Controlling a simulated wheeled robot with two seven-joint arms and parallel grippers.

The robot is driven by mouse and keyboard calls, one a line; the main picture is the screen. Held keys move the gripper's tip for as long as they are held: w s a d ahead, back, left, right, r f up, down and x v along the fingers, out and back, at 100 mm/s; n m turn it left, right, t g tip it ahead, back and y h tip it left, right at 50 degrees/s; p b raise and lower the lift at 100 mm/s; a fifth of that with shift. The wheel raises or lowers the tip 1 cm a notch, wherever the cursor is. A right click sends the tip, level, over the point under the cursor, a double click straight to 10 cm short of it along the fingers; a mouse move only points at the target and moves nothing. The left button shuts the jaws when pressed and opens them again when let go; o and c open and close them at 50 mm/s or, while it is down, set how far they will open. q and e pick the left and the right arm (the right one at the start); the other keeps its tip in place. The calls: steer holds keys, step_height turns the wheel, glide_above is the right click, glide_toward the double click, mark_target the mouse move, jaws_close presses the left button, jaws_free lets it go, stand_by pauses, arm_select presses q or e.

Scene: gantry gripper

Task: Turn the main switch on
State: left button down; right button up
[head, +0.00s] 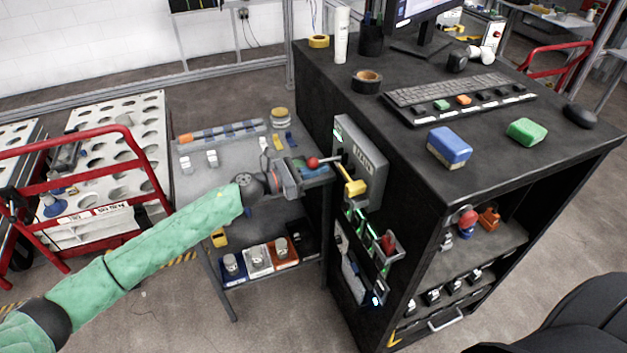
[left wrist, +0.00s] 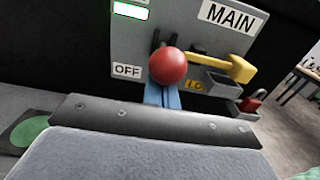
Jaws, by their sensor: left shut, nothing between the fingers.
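The grey main switch box (head: 361,160) is fixed to the side of the black cabinet, and it shows close up in the left wrist view (left wrist: 135,45) with MAIN and OFF labels. Its lever ends in a red ball knob (head: 312,162), which also shows in the left wrist view (left wrist: 167,67) just right of the OFF label. A yellow handle (head: 355,187) sticks out low on the box. My left gripper (head: 314,172) is shut and empty. In the left wrist view its blue fingers (left wrist: 162,97) lie just below the knob; contact cannot be told.
A grey cart (head: 195,185) with small parts stands left of the cabinet, under my left arm. The black cabinet top (head: 400,135) holds a keyboard, a blue sponge and a green block. A red padlock (head: 388,243) hangs below the box. A dark chair is at the lower right.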

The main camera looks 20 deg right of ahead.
arm_select(q)
steer(key=a+f+b, duration=0.1)
steer(key=a+b, duration=0.2)
steer(key=a, duration=0.6)
steer(key=shift+s+b, duration=0.15)
steer(key=shift+b, duration=0.2)
arm_select(e)
step_height(320, 180, down, 5)
steer(key=shift+r, duration=0.2)
stand_by(0.6)
